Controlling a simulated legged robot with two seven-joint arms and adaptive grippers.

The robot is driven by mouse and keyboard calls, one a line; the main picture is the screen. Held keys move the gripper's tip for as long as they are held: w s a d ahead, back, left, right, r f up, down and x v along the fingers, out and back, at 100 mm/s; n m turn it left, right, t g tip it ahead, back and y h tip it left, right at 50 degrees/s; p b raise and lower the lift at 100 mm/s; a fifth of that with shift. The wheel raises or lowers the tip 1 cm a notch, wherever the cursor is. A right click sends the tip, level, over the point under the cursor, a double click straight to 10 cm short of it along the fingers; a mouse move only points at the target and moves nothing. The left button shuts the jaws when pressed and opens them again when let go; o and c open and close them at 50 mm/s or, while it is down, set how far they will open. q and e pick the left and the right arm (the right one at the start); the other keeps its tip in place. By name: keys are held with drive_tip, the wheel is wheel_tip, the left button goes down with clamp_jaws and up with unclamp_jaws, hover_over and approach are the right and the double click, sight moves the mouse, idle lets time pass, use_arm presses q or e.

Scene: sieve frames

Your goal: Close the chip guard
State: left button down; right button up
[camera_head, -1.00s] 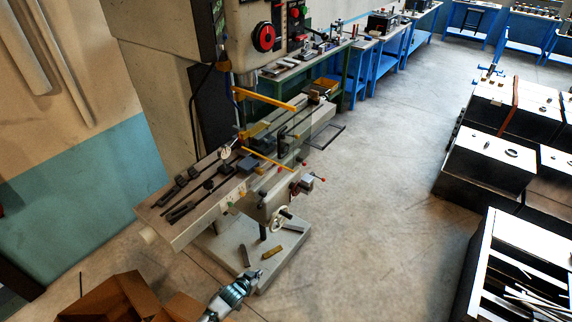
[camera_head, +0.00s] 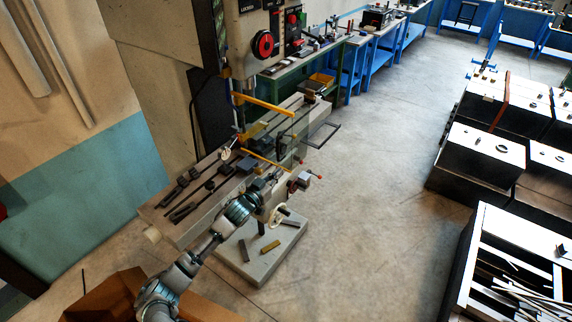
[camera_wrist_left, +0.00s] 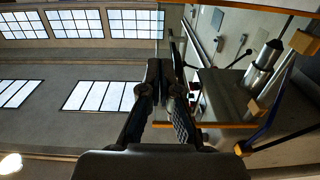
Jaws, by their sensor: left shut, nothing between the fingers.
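The chip guard (camera_head: 265,103) shows in the head view as yellow-orange bars at the milling machine's spindle. Its upper bar reaches out to the right, and a lower bar (camera_head: 266,160) runs just above the machine table. What lies between the bars looks clear. My left gripper (camera_head: 272,179) is in front of the table, just below the lower bar's outer end; contact cannot be told. In the left wrist view its dark fingers (camera_wrist_left: 166,80) are together and empty, with an orange bar (camera_wrist_left: 225,125) crossing behind them. My right gripper is not in view.
The machine table (camera_head: 180,215) carries clamps and bars. A handwheel (camera_head: 278,215) and red-tipped levers (camera_head: 318,177) are close to my left gripper. The machine base (camera_head: 260,255) has loose pieces on it. A cardboard box (camera_head: 100,295) is below my arm.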

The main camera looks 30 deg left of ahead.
sight(291, 161)
use_arm(q)
drive_tip(key=w, duration=0.4)
drive_tip(key=shift+w+d+p, duration=0.1)
drive_tip(key=shift+w+p, duration=0.1)
drive_tip(key=shift+p, duration=0.15)
drive_tip(key=shift+w+d, duration=0.45)
drive_tip(key=shift+w, duration=0.15)
drive_tip(key=shift+a, duration=0.15)
